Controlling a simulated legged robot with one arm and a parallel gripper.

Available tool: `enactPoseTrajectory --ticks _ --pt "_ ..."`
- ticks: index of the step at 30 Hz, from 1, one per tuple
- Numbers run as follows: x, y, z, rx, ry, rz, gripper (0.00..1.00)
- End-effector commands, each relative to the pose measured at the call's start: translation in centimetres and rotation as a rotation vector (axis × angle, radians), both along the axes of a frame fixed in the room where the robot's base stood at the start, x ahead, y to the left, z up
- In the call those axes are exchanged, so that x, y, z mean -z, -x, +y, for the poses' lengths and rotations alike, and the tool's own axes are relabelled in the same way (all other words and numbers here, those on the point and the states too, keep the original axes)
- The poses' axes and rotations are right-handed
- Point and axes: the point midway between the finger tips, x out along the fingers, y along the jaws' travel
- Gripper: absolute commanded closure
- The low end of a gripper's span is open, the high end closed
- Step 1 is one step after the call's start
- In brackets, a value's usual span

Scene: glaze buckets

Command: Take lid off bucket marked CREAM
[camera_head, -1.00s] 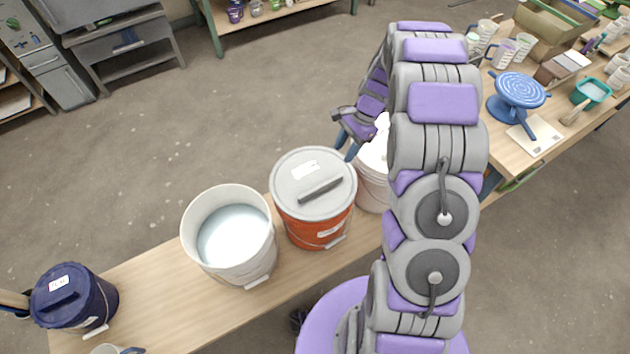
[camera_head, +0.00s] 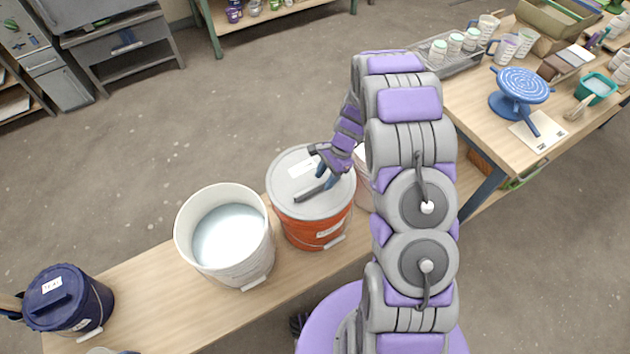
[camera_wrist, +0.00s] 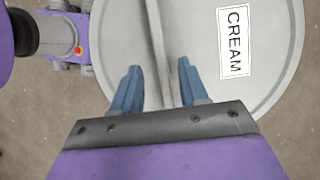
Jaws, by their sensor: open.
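The orange bucket (camera_head: 315,232) stands on the wooden bench with a light grey lid (camera_head: 287,178) on it. In the wrist view the lid (camera_wrist: 275,75) fills much of the frame, with a label reading CREAM (camera_wrist: 233,42). A raised bar handle (camera_head: 312,193) crosses the lid; it also shows in the wrist view (camera_wrist: 156,40). My gripper (camera_head: 324,166) is over the lid. In the wrist view my gripper (camera_wrist: 161,85) is open, its two blue fingers on either side of the bar handle. I cannot tell how far they are above the lid.
A white open bucket (camera_head: 230,240) with pale liquid stands just left. A dark blue lidded bucket (camera_head: 67,297) is at the far left. Another bucket behind my arm is mostly hidden. A table (camera_head: 470,118) with a blue turntable (camera_head: 520,90) is at right.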

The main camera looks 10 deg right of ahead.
Motion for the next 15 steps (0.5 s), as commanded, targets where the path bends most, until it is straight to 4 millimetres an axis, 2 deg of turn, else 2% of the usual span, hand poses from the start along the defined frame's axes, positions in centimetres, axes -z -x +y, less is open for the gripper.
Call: enactPoseTrajectory --ticks 1,3,11,15 --pt "1.0 0.1 0.6 -0.003 0.003 0.001 0.56" --pt "1.7 0.2 1.0 -0.003 0.004 0.0 0.56" --pt "2.0 0.2 0.5 -0.002 -0.003 -0.001 0.56" --pt "2.0 0.2 0.2 -0.002 -0.006 -0.001 0.67"
